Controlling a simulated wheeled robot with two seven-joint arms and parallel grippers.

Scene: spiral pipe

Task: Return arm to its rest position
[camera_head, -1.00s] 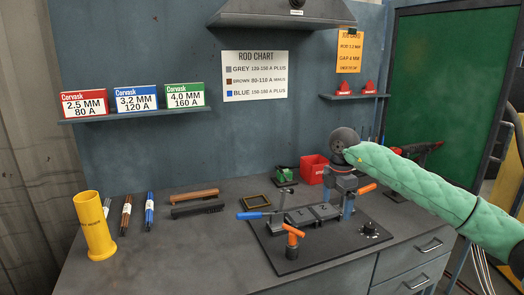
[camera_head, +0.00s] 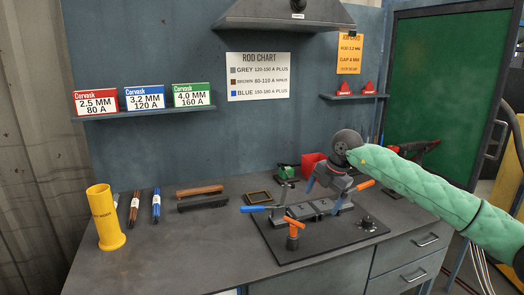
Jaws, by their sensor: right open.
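My right arm, in a green quilted sleeve (camera_head: 420,185), reaches in from the right. Its grey gripper (camera_head: 327,196) hangs tilted over the back right of the black fixture plate (camera_head: 275,243). The fingers are spread apart, with nothing seen between them. They are above or behind the grey clamped blocks (camera_head: 312,209); I cannot tell whether they touch. An orange-handled clamp (camera_head: 292,233) stands at the front of the plate, and a blue handle (camera_head: 256,209) sticks out at its left. My left gripper is not in view.
A yellow rod holder (camera_head: 105,220) stands at the left, beside brown rods (camera_head: 134,208) and blue rods (camera_head: 156,205). Two brushes (camera_head: 202,197) lie behind. A red box (camera_head: 312,162) is behind my gripper. The front left of the bench (camera_head: 180,260) is clear.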

